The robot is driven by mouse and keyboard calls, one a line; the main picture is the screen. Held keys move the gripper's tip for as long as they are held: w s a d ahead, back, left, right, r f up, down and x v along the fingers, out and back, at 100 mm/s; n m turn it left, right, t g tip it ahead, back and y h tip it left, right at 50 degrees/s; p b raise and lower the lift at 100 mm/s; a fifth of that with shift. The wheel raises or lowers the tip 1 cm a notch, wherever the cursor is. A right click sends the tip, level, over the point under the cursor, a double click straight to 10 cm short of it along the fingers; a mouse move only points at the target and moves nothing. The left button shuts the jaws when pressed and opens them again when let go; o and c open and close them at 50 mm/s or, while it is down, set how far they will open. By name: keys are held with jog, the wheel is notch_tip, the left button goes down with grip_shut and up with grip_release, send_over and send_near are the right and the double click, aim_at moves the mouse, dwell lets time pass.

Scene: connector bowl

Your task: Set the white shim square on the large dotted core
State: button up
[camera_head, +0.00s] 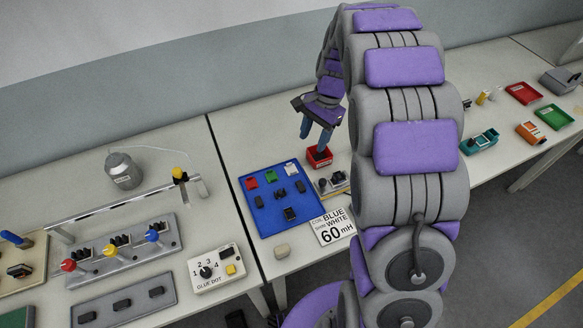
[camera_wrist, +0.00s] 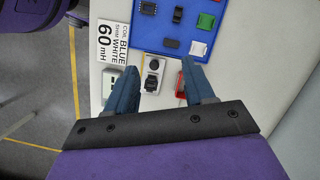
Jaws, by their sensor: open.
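The white shim (camera_head: 291,169) lies in the far right corner of the blue tray (camera_head: 262,222). The shim (camera_wrist: 196,48) also shows in the wrist view, beside a green piece. Several black cores, such as the one nearest the front (camera_head: 290,214), sit on the tray. Dark parts also sit on a small grey fixture (camera_wrist: 153,72) right of the tray. I cannot tell which core is large and dotted; the dots are too small to see. My gripper (camera_head: 317,137) is open and empty, raised above the area around the red box (camera_head: 319,158). In the wrist view the fingers (camera_wrist: 160,68) are spread wide.
A card reading coil blue, shim white, 60 mH (camera_head: 333,228) lies before the fixture. A glue dot dial box (camera_head: 216,270) and a lever panel (camera_head: 125,250) stand left. Red (camera_head: 523,93) and green (camera_head: 554,117) trays lie far right. My arm hides the middle of the bench.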

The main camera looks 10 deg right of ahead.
aim_at(289, 170)
jog(key=w+d+f+m+y+p, duration=0.2)
jog(key=w+d+f+m+p, duration=0.15)
jog(key=w+f, duration=0.6)
jog(key=shift+m, duration=0.45)
jog(key=b+x, duration=0.1)
jog(key=x, duration=0.4)
jog(key=w+b+x, duration=0.1)
jog(key=x, duration=0.5)
jog(key=w+a+b+x, duration=0.1)
jog(key=x, duration=0.4)
jog(key=shift+a+f, duration=0.1)
jog(key=shift+f, duration=0.05)
jog(key=shift+t, duration=0.3)
jog(key=c, duration=0.7)
jog(key=shift+r, duration=0.6)
notch_tip(289, 170, up, 2)
jog(key=shift+w+r, duration=0.1)
jog(key=shift+r, duration=0.1)
jog(key=shift+s+a+r, duration=0.1)
jog(key=shift+s, duration=0.75)
jog(key=s, duration=0.4)
jog(key=s+a+p, duration=0.1)
jog(key=s, duration=0.4)
jog(key=s+a+r, duration=0.1)
jog(key=s, duration=0.3)
jog(key=shift+s+r, duration=0.1)
jog(key=shift+s, duration=0.25)
jog(key=shift+s+a+r, duration=0.1)
jog(key=shift+s+r, duration=0.05)
jog(key=shift+s, duration=0.05)
